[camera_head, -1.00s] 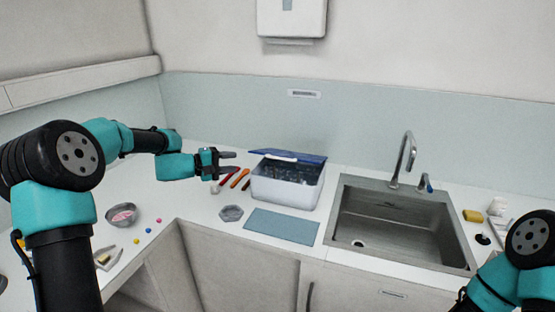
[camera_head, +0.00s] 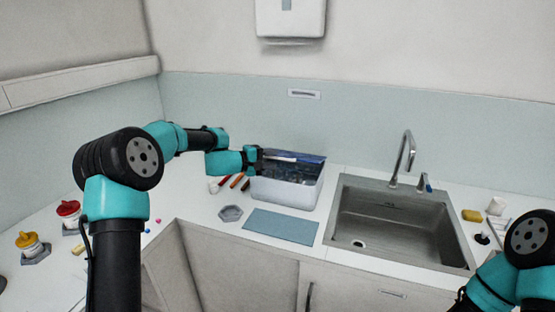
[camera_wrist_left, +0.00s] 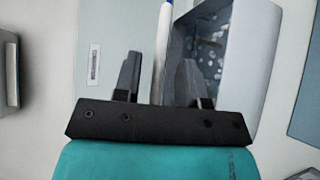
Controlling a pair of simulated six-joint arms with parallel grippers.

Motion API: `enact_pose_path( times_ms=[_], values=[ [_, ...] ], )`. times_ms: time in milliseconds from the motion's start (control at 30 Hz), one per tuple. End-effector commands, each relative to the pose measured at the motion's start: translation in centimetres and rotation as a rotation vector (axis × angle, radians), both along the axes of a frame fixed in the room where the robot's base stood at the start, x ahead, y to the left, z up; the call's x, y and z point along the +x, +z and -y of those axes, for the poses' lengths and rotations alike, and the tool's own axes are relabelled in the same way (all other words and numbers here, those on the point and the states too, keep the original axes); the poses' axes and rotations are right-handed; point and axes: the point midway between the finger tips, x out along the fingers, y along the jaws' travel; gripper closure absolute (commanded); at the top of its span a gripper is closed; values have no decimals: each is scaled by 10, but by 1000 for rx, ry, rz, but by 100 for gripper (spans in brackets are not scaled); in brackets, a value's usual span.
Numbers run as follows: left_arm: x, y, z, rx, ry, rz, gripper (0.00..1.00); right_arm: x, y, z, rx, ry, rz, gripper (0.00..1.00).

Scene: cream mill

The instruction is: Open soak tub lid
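The soak tub (camera_head: 288,193) is a white box on the counter, left of the sink. Its blue lid (camera_head: 312,158) is raised at the back, with a pale strip along its edge, and the dark inside shows below. My left gripper (camera_head: 263,157) is at the tub's left rear corner, by the lid's left end. In the left wrist view its fingers (camera_wrist_left: 158,75) are apart, with the lid's white and blue edge (camera_wrist_left: 163,40) between them; contact cannot be told. The tub wall (camera_wrist_left: 258,60) shows to the right there. My right gripper is out of view.
A blue mat (camera_head: 281,226) lies in front of the tub, and a grey hexagonal dish (camera_head: 231,213) left of it. Red and orange-handled tools (camera_head: 236,181) lie close to the tub's left side. The sink (camera_head: 395,225) is to the right.

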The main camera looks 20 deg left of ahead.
Motion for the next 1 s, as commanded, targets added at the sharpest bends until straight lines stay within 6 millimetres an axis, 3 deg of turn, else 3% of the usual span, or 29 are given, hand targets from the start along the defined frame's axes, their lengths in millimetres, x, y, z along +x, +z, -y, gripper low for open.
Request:
enact_pose_path(
  times_ms=[200, 567, 900, 1000],
  values=[
    [16, -3, 18, 0, 0, 1, 62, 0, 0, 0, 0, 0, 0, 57],
    [18, -3, 21, 0, 0, 0, 62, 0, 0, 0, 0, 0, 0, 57],
    [18, -3, 21, 1, 0, 1, 95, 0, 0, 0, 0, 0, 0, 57],
    [18, -3, 21, 0, 0, 0, 100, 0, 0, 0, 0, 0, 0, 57]
  ],
)
